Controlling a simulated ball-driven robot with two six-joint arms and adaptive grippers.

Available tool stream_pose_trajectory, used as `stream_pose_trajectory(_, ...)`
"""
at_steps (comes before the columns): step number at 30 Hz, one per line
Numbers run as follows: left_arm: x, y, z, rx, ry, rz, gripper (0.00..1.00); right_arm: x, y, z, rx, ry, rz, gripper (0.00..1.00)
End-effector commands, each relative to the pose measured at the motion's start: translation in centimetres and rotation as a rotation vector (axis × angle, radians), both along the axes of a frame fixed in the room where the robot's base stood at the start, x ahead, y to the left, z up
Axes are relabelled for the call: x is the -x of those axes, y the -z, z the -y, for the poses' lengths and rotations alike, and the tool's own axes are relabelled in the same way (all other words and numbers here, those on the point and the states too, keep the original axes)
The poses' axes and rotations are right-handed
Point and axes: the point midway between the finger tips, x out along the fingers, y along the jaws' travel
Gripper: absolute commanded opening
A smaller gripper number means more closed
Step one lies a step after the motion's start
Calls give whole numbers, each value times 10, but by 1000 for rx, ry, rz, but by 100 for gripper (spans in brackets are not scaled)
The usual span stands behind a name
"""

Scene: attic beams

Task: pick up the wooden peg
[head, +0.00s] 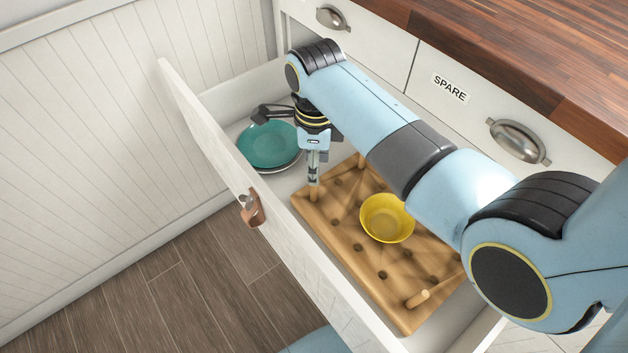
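A tan wooden peg (314,190) stands upright near the left corner of a wooden pegboard (352,240) inside the open drawer. My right gripper (314,177) points down directly over this peg, with its narrow fingertips at the peg's top. Whether the fingers are closed on it cannot be made out. A second wooden peg (417,299) leans at the board's near right end. A third short peg (362,160) shows at the far edge, partly beside my arm. My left gripper is not in view.
A yellow bowl (387,219) sits on the pegboard. Stacked plates, teal (267,145) on top, lie at the drawer's left end. The drawer's front wall (290,235) runs close beside the board. A wooden countertop (520,50) overhangs at upper right.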

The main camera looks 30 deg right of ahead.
Motion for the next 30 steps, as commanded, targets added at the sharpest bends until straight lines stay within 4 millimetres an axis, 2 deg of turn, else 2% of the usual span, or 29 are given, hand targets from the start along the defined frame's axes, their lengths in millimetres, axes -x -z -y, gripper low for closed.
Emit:
stream_pose_trajectory(1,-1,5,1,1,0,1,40,0,11,0,0,0,-3,44)
stream_pose_trajectory(3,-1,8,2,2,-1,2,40,0,22,0,0,0,-3,44)
stream_pose_trajectory(8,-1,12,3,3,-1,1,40,-1,34,0,1,0,-1,44)
stream_pose_trajectory(18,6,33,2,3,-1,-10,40,-6,81,1,0,0,-3,44)
stream_pose_trajectory(26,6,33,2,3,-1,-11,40,-7,83,1,0,0,0,44)
stream_pose_trajectory(27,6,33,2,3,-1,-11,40,-7,83,1,0,0,0,42)
stream_pose_trajectory(30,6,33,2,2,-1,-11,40,-7,83,1,0,0,0,29)
